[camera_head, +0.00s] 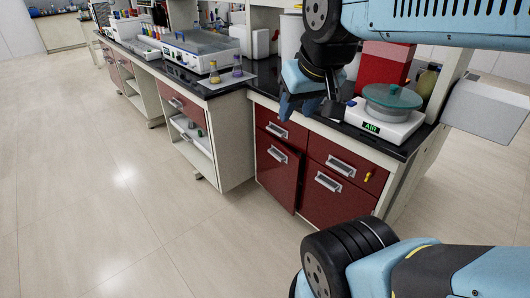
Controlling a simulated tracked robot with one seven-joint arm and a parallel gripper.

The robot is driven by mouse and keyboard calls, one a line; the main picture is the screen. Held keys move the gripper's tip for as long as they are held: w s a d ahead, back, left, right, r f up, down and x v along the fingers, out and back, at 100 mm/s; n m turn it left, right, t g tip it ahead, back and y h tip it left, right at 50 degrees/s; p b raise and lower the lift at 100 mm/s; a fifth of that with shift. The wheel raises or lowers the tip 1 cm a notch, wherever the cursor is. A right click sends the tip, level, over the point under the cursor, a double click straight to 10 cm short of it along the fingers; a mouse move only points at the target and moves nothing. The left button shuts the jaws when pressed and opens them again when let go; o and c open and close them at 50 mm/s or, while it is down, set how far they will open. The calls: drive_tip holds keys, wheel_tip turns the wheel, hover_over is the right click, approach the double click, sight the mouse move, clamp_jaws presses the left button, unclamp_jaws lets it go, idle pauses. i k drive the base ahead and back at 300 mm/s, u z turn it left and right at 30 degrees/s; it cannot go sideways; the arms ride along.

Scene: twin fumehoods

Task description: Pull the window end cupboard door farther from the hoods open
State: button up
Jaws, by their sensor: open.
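Two dark red cupboard doors with metal handles are at the end of the bench. The left cupboard door (274,178) has its right edge standing slightly out from the front, so it looks a little ajar. The right cupboard door (335,207) looks closed. The hoods are not clearly in view, so I cannot tell which door is farther from them. My gripper (308,112) is open and empty, pointing down above the front edge of the worktop. It is above the left door and its handle (278,155), apart from both.
Red drawers (341,166) sit above the doors, one with a yellow key or tag. A balance (384,120) and a red box (381,70) stand on the dark worktop. An open-shelved bench (230,140) adjoins at left. The floor (130,205) in front is clear.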

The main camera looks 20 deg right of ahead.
sight(278, 171)
drive_tip(key=z, duration=0.05)
drive_tip(key=i, duration=1)
drive_tip(key=u, duration=0.1)
